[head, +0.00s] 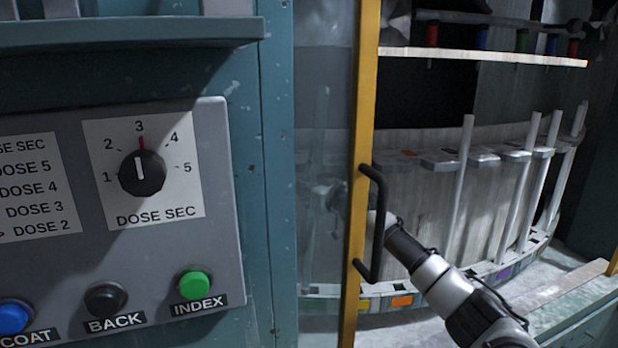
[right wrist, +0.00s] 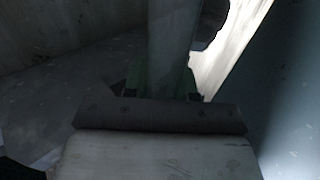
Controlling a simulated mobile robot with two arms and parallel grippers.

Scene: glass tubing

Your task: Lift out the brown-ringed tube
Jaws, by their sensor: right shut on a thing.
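My right arm reaches in from the lower right, and my right gripper (head: 326,193) shows dimly through the glass door. In the right wrist view the gripper (right wrist: 162,80) is shut on an upright grey tube (right wrist: 172,40), between green-edged fingertips. No coloured ring shows on this tube, so I cannot tell if it is the brown-ringed one. Several pale tubes, such as this one (head: 461,185), stand in a curved rack (head: 400,304) with coloured marks along its base. My left gripper is not in view.
The yellow-framed door (head: 363,120) with a dark handle (head: 381,225) stands close to my right arm. A teal cabinet panel (head: 274,150) with a dose dial (head: 141,172) and buttons fills the left. A pale shelf (head: 480,57) crosses above the rack.

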